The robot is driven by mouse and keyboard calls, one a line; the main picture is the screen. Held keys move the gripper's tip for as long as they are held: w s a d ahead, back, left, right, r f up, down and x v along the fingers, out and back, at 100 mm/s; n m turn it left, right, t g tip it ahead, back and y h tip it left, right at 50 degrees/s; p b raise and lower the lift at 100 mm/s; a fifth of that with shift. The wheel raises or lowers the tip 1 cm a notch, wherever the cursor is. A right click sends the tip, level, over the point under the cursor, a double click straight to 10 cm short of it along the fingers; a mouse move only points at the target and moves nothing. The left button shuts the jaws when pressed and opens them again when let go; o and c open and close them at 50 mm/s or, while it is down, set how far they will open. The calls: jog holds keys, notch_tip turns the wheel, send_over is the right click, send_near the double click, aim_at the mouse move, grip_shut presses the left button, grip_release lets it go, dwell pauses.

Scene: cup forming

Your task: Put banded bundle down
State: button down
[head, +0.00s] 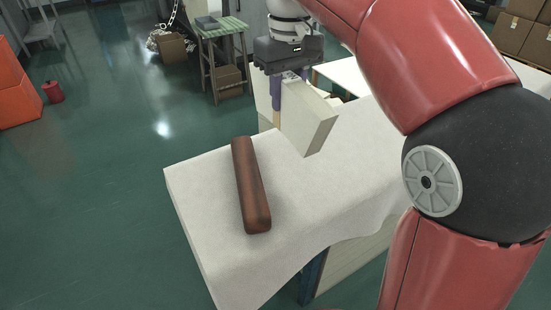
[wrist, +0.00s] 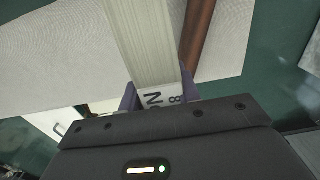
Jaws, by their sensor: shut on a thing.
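The banded bundle is a thick cream stack (head: 308,122) of flat sheets. It hangs upright below my gripper (head: 281,92), at the far end of the white-covered table (head: 305,205). In the wrist view the layered edge of the bundle (wrist: 147,40) runs away from between the two purple fingers of my gripper (wrist: 158,97). A white band with dark printing (wrist: 161,101) shows between the fingers. My gripper is shut on the bundle. I cannot tell whether its lower edge touches the table.
A long brown bar (head: 250,185) lies on the table, left of and nearer than the bundle. It also shows beside the bundle in the wrist view (wrist: 194,35). The near cloth is bare. A green-topped stool (head: 222,28) stands on the floor behind.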

notch_tip(320, 180, down, 15)
jog(key=shift+f+b, duration=0.15)
jog(key=shift+b, duration=0.85)
jog(key=shift+f, duration=0.1)
jog(key=c, duration=1)
grip_release()
